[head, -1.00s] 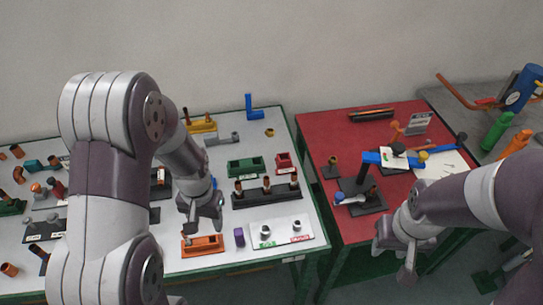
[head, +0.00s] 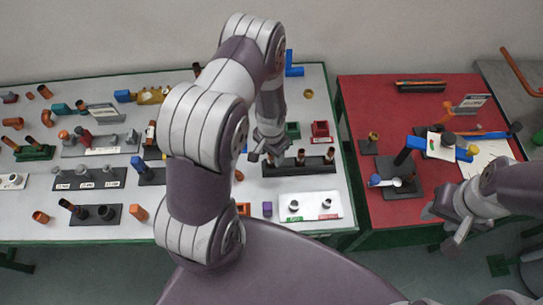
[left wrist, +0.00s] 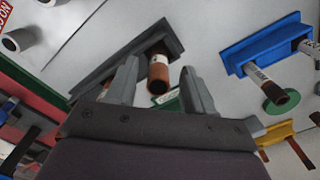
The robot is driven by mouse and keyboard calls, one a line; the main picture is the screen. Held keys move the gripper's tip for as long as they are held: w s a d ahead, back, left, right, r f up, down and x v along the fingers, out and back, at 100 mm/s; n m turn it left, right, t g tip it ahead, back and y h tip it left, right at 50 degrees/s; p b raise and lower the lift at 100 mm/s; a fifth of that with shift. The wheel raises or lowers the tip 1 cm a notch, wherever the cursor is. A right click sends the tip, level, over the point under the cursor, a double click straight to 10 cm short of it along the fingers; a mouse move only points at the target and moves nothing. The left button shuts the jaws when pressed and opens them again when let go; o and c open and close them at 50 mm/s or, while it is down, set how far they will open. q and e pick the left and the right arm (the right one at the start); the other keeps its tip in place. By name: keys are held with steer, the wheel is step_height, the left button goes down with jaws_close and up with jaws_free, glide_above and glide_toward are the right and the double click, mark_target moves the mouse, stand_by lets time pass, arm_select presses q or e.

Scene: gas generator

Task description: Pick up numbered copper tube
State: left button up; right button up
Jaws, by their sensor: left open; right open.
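A copper tube (left wrist: 158,74) with a white label shows in the left wrist view, standing at a dark rack (left wrist: 118,57). It lies in line between the two open fingers of my left gripper (left wrist: 157,88), which look apart from it. In the head view my left gripper (head: 266,150) is over the white table at the left end of the black rack (head: 290,169). Several copper tubes, one of them here (head: 301,157), stand upright in that rack; the number on the label cannot be read. My right gripper (head: 455,216) is open and empty by the red table's front edge.
A blue rack (left wrist: 262,45) with labelled copper tubes (left wrist: 270,80) shows right of my fingers in the left wrist view. The red table (head: 408,212) bears tools and a blue-armed stand.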

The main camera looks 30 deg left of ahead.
arm_select(q)
steer(key=shift+s+d+f, duration=0.1)
steer(key=shift+s+f, duration=0.15)
steer(key=shift+f, duration=0.7)
arm_select(e)
steer(key=shift+s+r, duration=0.25)
steer(key=shift+r, duration=0.05)
arm_select(q)
steer(key=shift+w, duration=0.15)
steer(key=c, duration=0.3)
jaws_close()
arm_select(e)
steer(key=shift+d, duration=0.1)
